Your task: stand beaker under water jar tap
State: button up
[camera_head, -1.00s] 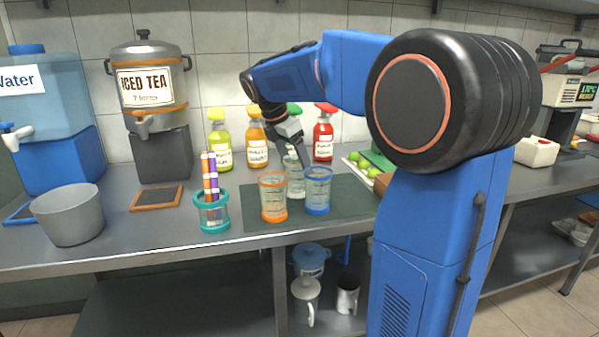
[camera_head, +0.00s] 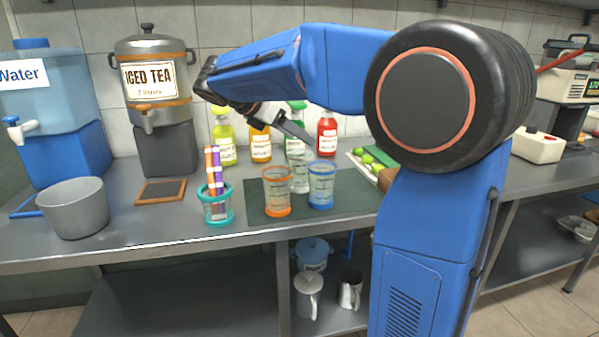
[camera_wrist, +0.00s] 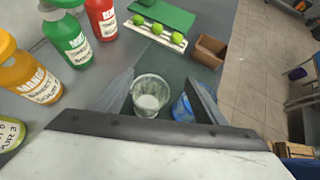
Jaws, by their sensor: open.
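The water jar (camera_head: 60,102) stands on a blue block at the far left, with its white tap (camera_head: 16,130) facing front. A clear beaker (camera_head: 299,180) stands upright on the dark mat, behind an orange-rimmed beaker (camera_head: 277,193) and a blue-rimmed beaker (camera_head: 321,186). My gripper (camera_head: 303,137) is open and tilted, above and behind these beakers. In the wrist view, the clear beaker (camera_wrist: 150,97) appears between the open fingers, apart from them. The blue beaker (camera_wrist: 182,108) is partly hidden by the right finger. The orange beaker is not visible there.
A blue-edged coaster (camera_head: 27,210) lies below the tap, partly hidden by a grey bucket (camera_head: 72,207). A teal pen holder (camera_head: 217,207) stands left of the beakers. Several bottles (camera_head: 260,145) stand behind them. A tray of limes (camera_head: 366,163) lies right.

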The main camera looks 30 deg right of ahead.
aim_at(309, 158)
jog(key=r+h, duration=0.1)
jog(key=a+t+h, duration=0.1)
jog(key=h, duration=0.1)
jog(key=shift+w+a+r, duration=0.15)
jog(key=shift+w+r, duration=0.2)
jog(key=shift+w+d+f, duration=0.15)
jog(key=shift+d+f, duration=1)
jog(key=shift+f, duration=0.6)
jog(key=shift+w+d+f, duration=0.15)
jog(key=shift+d+f, duration=1)
jog(key=shift+f, duration=0.65)
jog(key=shift+w+d+f, duration=0.15)
jog(key=shift+d+f, duration=1)
jog(key=shift+f, duration=0.6)
jog(key=c, duration=0.9)
notch_tip(309, 158, up, 10)
jog(key=shift+r, duration=0.1)
